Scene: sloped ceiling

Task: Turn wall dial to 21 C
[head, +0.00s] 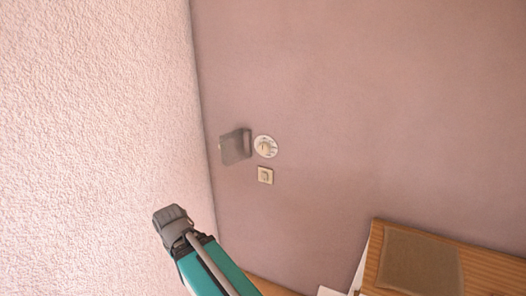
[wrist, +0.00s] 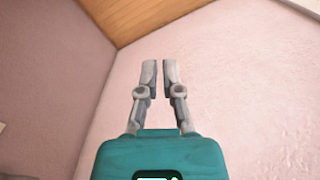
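The wall dial (head: 265,146) is a round, cream-white knob plate on the mauve wall in the head view. Its scale and pointer are too small to read. My gripper (wrist: 160,73) shows in the wrist view with two grey fingers and a narrow gap between the tips. Nothing is between them, and they point at bare wall. The dial is not in the wrist view. In the head view my teal arm is at the lower left, below the dial and apart from it; I cannot make out the fingers there.
A small square switch plate (head: 265,175) is just below the dial, and a grey box (head: 236,146) is close to its left. A rough pale wall (head: 95,120) meets the dial's wall at a corner. Wooden furniture (head: 485,262) with a brown panel stands at the lower right.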

